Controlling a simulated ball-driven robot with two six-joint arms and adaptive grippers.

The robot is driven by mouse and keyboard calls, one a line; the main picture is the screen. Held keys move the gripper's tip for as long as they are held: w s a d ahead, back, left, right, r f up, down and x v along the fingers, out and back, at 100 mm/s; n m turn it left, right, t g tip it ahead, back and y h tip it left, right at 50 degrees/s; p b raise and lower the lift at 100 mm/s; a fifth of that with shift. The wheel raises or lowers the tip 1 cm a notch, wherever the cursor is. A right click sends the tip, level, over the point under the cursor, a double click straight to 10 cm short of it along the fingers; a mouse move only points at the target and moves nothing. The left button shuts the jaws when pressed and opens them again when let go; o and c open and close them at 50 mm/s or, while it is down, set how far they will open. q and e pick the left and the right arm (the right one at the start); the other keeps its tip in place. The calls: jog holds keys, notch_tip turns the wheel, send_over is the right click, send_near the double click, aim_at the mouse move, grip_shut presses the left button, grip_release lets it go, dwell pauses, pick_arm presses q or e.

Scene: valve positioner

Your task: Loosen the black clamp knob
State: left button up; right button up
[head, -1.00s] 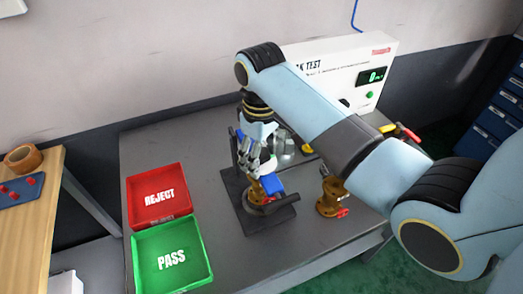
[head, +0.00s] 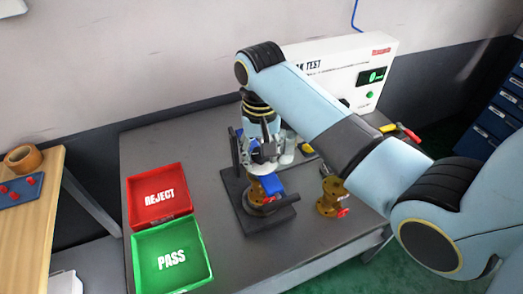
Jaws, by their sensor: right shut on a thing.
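My right gripper (head: 263,153) reaches down over the black clamp fixture (head: 283,217) on the grey table. Its fingers are shut at the top of the fixture, around the spot of the black clamp knob, which they hide. A brass valve (head: 257,197) with a blue part (head: 271,186) sits in the fixture just below the fingers. My left gripper is not in view.
Left of the fixture are a red REJECT tray (head: 159,215) and a green PASS tray (head: 192,277). A second brass valve (head: 328,203) stands to the right. The white leak test box (head: 345,60) is behind my right arm. The table's front middle is clear.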

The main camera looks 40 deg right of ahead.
grip_shut()
jog(key=n, duration=0.9)
jog(key=shift+f, duration=0.1)
jog(key=n, duration=0.4)
jog(key=shift+s+n, duration=0.1)
jog(key=shift+n, duration=0.3)
jog(key=o, duration=0.9)
grip_release()
jog(key=shift+r, duration=3.1)
